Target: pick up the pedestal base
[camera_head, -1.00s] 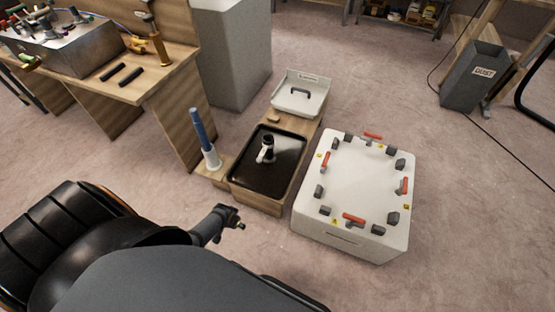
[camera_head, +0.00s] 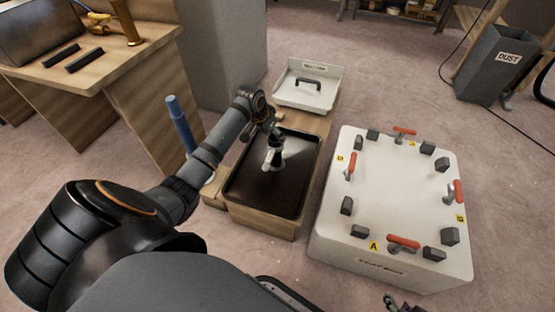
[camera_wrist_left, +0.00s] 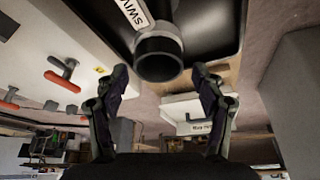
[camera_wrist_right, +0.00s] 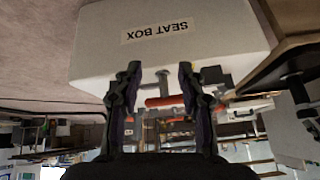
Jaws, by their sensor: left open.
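My left gripper (camera_head: 271,138) is at the fitting's upper part in the head view. In the left wrist view its fingers (camera_wrist_left: 160,72) are open, one on each side of the tube's end, with visible gaps. My right gripper (camera_wrist_right: 160,72) is open and empty. It barely shows at the bottom edge of the head view (camera_head: 400,304).
A white seat box (camera_head: 390,195) with red-handled clamps stands right of the tray. A grey dust bin (camera_head: 493,65) is at the far right.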

